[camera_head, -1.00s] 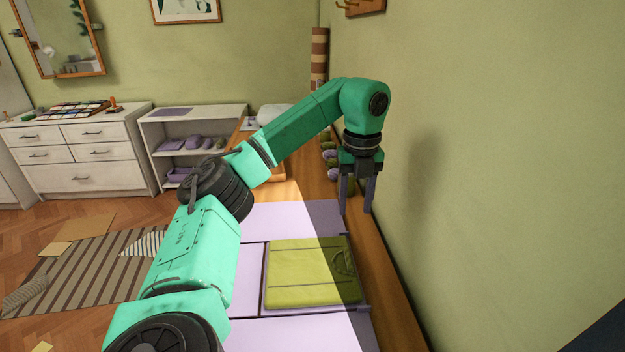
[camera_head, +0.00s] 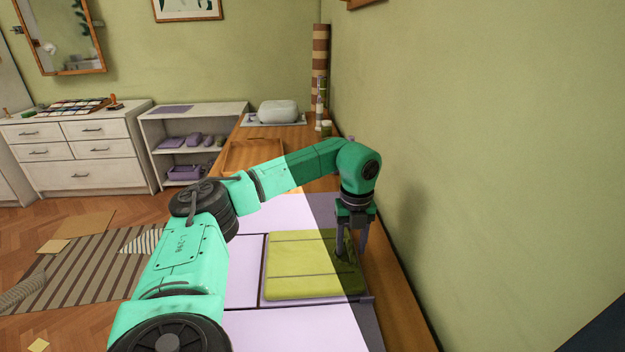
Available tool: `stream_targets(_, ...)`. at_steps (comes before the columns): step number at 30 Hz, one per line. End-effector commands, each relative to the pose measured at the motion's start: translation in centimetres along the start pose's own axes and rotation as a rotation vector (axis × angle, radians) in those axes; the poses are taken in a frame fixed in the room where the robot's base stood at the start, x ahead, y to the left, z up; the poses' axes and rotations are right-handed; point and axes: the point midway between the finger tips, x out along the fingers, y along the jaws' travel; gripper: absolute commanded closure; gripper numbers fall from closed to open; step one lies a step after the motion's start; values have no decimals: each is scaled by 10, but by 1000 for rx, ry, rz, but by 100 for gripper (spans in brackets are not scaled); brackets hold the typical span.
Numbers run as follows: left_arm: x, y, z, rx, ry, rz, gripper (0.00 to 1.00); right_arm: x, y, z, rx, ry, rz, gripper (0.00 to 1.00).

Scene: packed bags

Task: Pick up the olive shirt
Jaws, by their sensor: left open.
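The olive shirt (camera_head: 303,268) lies folded flat, a yellow-green square on a pale lilac panel (camera_head: 290,325) on the wooden bench. Its right edge is in shadow. My left gripper (camera_head: 352,255) points down at the shirt's right part, with its fingers apart. The left finger overlaps the shirt in the picture and the right finger is near its right edge; I cannot tell whether they touch it. The gripper hides a little of the shirt's upper right. My right gripper is not in view.
The green wall (camera_head: 480,150) stands close to the right of the gripper. A wooden tray (camera_head: 236,158), a pale rounded case (camera_head: 278,111) and a striped roll (camera_head: 319,65) are farther back. A white shelf (camera_head: 152,135) and dresser (camera_head: 75,180) stand left; a striped rug (camera_head: 85,275) lies on the floor.

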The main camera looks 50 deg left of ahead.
Motion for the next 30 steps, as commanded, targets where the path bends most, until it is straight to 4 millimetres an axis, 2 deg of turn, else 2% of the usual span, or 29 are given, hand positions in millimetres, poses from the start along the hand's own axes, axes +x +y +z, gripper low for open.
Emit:
stream_targets(2,0,0,0,0,0,0,53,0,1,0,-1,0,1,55)
stream_targets(3,0,0,0,0,0,0,68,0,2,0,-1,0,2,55)
stream_targets(6,0,0,0,0,0,0,100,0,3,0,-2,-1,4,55)
stream_targets(16,-1,0,0,0,0,0,100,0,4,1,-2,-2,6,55)
stream_targets(20,-8,-1,0,0,-1,-1,100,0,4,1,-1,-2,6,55)
stream_targets(25,-35,-1,0,0,-2,-4,100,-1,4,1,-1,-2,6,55)
stream_targets(30,-85,-2,0,0,-3,-7,100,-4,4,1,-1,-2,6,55)
